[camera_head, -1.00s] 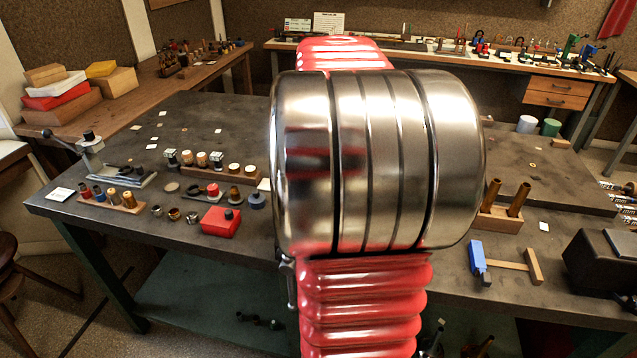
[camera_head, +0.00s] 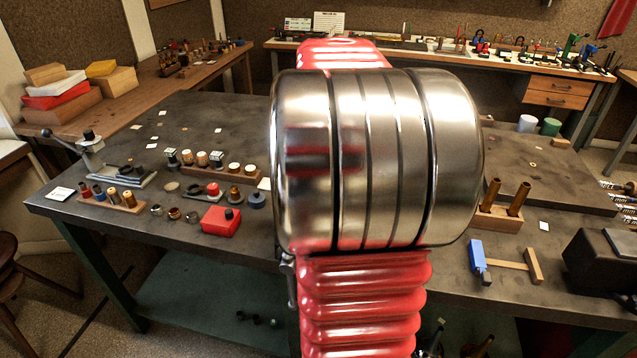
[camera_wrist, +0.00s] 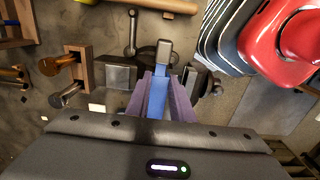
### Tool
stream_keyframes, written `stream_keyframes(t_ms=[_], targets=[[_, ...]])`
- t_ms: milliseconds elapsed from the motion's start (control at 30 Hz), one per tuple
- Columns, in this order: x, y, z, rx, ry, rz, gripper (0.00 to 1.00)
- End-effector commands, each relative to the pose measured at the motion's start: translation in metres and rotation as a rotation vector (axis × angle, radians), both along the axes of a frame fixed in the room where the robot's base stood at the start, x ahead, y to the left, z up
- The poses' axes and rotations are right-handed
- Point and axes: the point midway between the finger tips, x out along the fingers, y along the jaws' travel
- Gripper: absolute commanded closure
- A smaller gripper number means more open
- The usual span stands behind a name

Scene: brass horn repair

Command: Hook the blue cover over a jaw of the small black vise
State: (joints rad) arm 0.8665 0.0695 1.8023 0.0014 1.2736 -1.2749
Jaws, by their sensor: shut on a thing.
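The blue cover (camera_wrist: 157,97) is between the two purple-grey fingers of my gripper (camera_wrist: 160,92) in the wrist view, with a grey block (camera_wrist: 164,52) at its far end. The small black vise (camera_wrist: 195,80) shows around it. A grey metal block (camera_wrist: 115,75) is left of the fingers and dark jaw parts are right of them. I cannot tell whether the cover touches a jaw. In the head view my arm hides the gripper, the held cover and the small vise. A second blue piece (camera_head: 477,256) with a grey part lies on the table there.
A wooden holder with brass tubes (camera_head: 499,217) stands right of my arm and also shows in the wrist view (camera_wrist: 77,72). A wooden T-shaped piece (camera_head: 534,266) is beside the second blue piece. A large dark block (camera_head: 600,265) stands at the right. A red box (camera_head: 221,222) is left.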

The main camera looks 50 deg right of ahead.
Motion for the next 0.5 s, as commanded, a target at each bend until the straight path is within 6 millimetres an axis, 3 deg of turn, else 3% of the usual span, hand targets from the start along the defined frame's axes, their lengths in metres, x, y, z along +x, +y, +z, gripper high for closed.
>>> stream_keyframes(t_ms=[500], targets=[[0.000, 0.000, -0.015, 0.001, 0.000, 0.000, 1.00]])
